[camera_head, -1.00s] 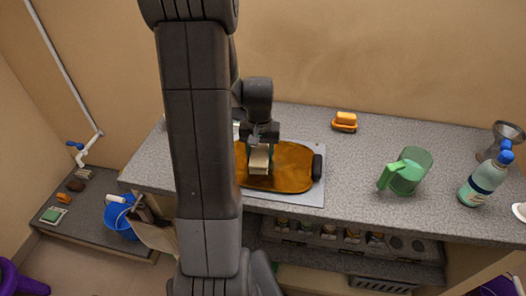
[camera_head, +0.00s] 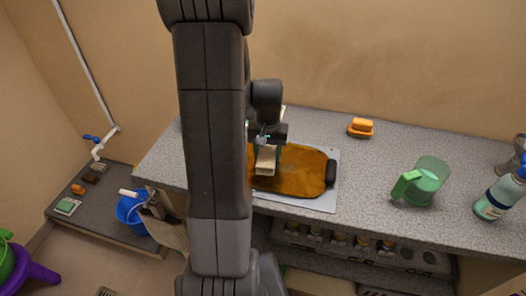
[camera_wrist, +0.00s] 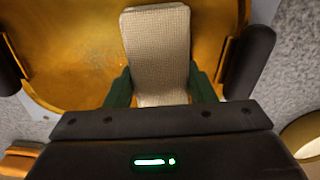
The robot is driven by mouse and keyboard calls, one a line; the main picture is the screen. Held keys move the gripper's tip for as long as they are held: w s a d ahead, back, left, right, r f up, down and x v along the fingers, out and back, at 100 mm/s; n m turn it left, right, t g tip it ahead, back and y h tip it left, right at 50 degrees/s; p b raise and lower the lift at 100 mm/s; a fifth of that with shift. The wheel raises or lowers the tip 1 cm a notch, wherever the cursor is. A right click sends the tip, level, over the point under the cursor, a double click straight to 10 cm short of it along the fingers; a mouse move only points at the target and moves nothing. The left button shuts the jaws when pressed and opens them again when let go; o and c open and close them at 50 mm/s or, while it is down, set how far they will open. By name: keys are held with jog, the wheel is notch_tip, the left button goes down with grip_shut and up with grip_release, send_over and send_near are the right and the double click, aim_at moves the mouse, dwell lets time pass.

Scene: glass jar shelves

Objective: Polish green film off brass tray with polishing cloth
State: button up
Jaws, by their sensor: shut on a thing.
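The brass tray (camera_head: 305,172) lies on a pale sheet on the counter, with a dark handle at its right end. Its surface is orange-brown with darker patches, and my arm hides its left part. In the wrist view the tray (camera_wrist: 75,55) shows brighter gold with faint specks. My gripper (camera_head: 266,150) is over the left part of the tray. Its green fingers are shut on the beige polishing cloth (camera_wrist: 158,50), a woven pad that also shows in the head view (camera_head: 265,160). The cloth is at or just above the tray surface; I cannot tell whether it touches.
An orange sponge-like block (camera_head: 360,127) sits behind the tray. A green jug (camera_head: 424,183) and a blue-capped bottle (camera_head: 500,192) stand to the right on the grey counter (camera_head: 375,165). A blue bucket (camera_head: 130,212) is at lower left. Jars fill a shelf below.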

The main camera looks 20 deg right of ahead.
aim_at(305, 167)
jog(key=shift+s+d, duration=0.4)
jog(key=shift+d, duration=0.2)
jog(key=shift+s+d, duration=0.35)
jog(key=shift+d, duration=0.25)
jog(key=shift+s+d, duration=0.6)
jog(key=shift+d, duration=0.35)
jog(key=shift+s+d, duration=0.55)
jog(key=shift+d, duration=0.4)
jog(key=shift+s+d, duration=0.6)
jog(key=shift+d, duration=0.35)
jog(key=shift+s+d, duration=0.55)
jog(key=shift+d, duration=0.35)
notch_tip(305, 167, up, 7)
jog(key=p, duration=0.5)
